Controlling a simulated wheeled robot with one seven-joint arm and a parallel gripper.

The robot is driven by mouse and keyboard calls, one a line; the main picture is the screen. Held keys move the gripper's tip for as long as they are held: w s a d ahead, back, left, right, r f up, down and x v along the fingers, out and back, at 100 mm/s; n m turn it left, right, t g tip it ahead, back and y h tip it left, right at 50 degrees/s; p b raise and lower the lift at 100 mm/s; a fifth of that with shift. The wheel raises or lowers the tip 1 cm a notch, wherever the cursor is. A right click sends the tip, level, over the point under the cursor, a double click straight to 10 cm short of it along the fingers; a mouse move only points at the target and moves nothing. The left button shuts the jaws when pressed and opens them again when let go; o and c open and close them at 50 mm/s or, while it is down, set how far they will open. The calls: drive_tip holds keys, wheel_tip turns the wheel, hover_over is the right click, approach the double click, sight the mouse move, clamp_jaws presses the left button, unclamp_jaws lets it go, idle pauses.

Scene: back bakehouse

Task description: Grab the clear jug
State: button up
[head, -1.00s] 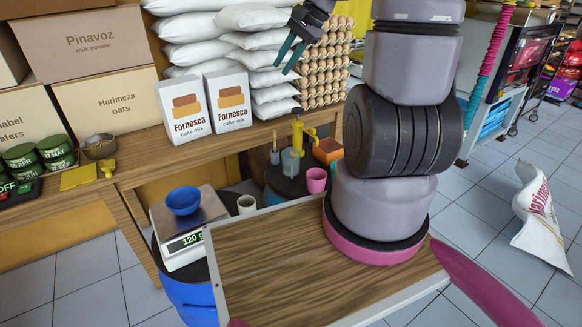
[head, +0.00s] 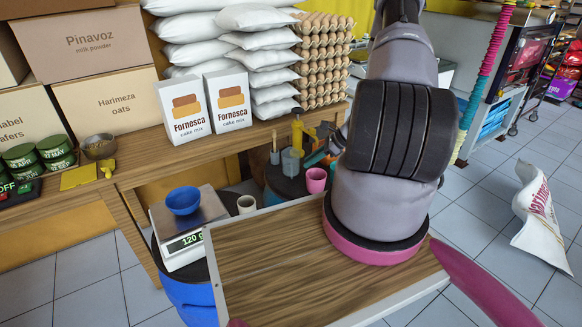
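The clear jug (head: 291,162) looks like a small see-through, greyish-yellow vessel on a dark round top, below the wooden counter. A yellow pump-like thing stands right behind it and overlaps its outline. A gap seems to show between fingertips and jug. My arm hides part of the gripper.
The yellow pump (head: 297,132), a pink cup (head: 316,180) and a dark pot with a brush (head: 275,157) crowd the jug. The counter edge (head: 185,165) is close behind.

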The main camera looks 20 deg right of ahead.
sight(292, 177)
drive_tip(key=x, duration=0.5)
drive_tip(key=shift+a+f, duration=0.1)
drive_tip(key=shift+f, duration=0.05)
drive_tip(key=x, duration=0.5)
drive_tip(key=shift+w+d+f, duration=0.1)
drive_tip(key=shift+d+f, duration=0.05)
drive_tip(key=shift+d, duration=0.1)
drive_tip(key=shift+c, duration=0.2)
clamp_jaws()
idle(0.7)
